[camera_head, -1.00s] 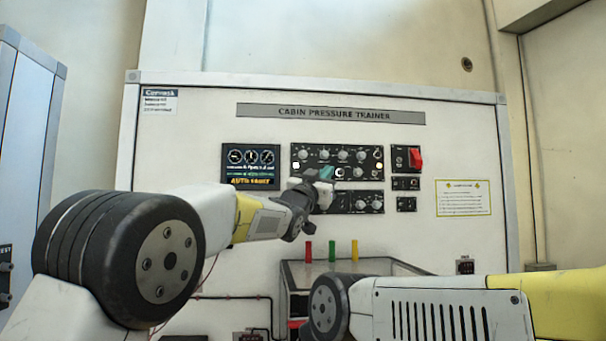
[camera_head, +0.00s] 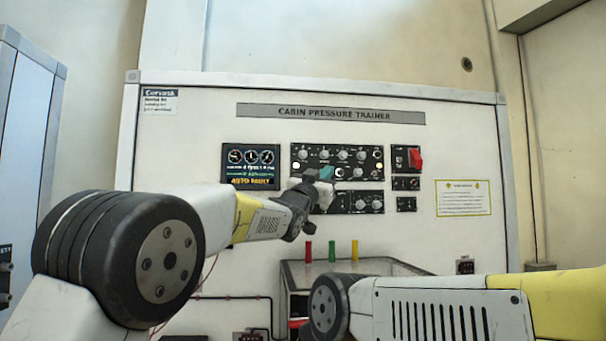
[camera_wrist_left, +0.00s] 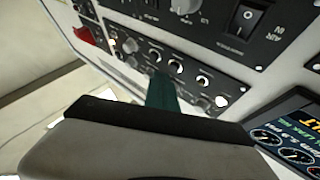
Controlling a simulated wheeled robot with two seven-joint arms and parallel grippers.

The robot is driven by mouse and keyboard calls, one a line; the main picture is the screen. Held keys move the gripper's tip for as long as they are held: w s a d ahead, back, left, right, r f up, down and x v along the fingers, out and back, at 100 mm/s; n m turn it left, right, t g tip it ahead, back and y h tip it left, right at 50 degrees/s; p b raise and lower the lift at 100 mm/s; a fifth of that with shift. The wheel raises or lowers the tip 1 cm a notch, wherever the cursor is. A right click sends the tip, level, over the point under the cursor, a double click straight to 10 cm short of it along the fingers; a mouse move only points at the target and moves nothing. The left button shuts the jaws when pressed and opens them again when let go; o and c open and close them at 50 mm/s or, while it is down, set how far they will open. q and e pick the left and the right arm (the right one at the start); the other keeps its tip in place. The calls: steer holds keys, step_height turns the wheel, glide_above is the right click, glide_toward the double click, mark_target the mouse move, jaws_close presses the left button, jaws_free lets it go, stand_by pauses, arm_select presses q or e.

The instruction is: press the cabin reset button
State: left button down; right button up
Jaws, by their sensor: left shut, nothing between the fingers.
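The cabin pressure trainer's upper control panel (camera_head: 350,151) carries several knobs and a lit white button (camera_head: 296,166) at its lower left. The lit button also shows in the left wrist view (camera_wrist_left: 221,101). I cannot read which control is labelled cabin reset. My left gripper (camera_head: 326,173) is shut and empty, its teal fingertips in front of the upper panel's lower edge, right of the lit button. In the left wrist view the teal fingertips (camera_wrist_left: 162,92) overlap the row of small controls. I cannot tell whether they touch the panel. My right gripper is out of view.
A display (camera_head: 250,166) reading AUTO FAULT is left of the panel. A lower knob panel (camera_head: 362,202) sits below, and a red switch cover (camera_head: 415,158) to the right. Red, green and yellow cylinders stand on a bench (camera_head: 385,268). My right forearm crosses the lower right.

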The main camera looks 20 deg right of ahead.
arm_select(q)
steer(key=shift+w, duration=0.1)
stand_by(0.5)
steer(key=shift+w+d, duration=0.1)
steer(key=shift+w, duration=0.2)
steer(key=shift+w, duration=0.45)
stand_by(0.6)
steer(key=shift+s, duration=0.8)
steer(key=s, duration=0.2)
steer(key=s+a, duration=0.1)
steer(key=s, duration=0.2)
steer(key=shift+a, duration=0.2)
steer(key=shift+w, duration=0.1)
stand_by(0.8)
